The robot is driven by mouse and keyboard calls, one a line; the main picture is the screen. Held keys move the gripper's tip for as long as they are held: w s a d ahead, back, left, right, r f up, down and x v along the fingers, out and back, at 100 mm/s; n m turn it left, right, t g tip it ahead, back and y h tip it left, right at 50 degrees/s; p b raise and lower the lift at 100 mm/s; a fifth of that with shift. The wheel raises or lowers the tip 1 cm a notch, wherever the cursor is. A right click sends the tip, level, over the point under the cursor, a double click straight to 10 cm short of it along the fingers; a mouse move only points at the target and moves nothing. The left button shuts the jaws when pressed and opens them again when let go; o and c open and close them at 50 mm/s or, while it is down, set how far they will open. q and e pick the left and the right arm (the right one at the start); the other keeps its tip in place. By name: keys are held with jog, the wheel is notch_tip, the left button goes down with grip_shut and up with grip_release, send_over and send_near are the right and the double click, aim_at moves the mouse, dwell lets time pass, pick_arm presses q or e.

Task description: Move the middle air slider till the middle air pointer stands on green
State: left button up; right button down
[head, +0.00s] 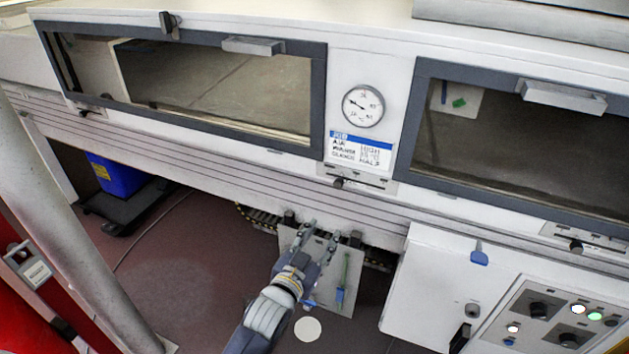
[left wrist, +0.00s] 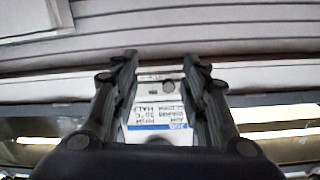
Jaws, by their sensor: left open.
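The middle air slider (head: 340,183) is a dark knob on a short pale slotted plate below the job card, between the two windows. A round white dial (head: 363,105) with a dark needle is above the card; its needle points to the left, and I cannot make out green on it. I cannot tell which mark is the middle air pointer. My left gripper (head: 320,237) is open and empty, below and apart from the slider. In the left wrist view, its fingers (left wrist: 160,75) frame the card and slider plate, upside down. My right gripper is not in view.
The job card (head: 361,151) has a blue top band. Similar knobs show at the left (head: 88,112) and right (head: 577,247). A white cabinet (head: 425,270) with a control panel (head: 550,315) stands at lower right. A blue bin (head: 117,175) is at left. Floor lies open at lower left.

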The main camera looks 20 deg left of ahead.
pick_arm(q)
jog(key=t, duration=0.1)
send_near(337, 185)
jog(key=w, duration=0.8)
jog(key=shift+w+d+p, duration=0.3)
jog(key=shift+w, duration=0.05)
jog(key=shift+c, duration=0.5)
grip_shut()
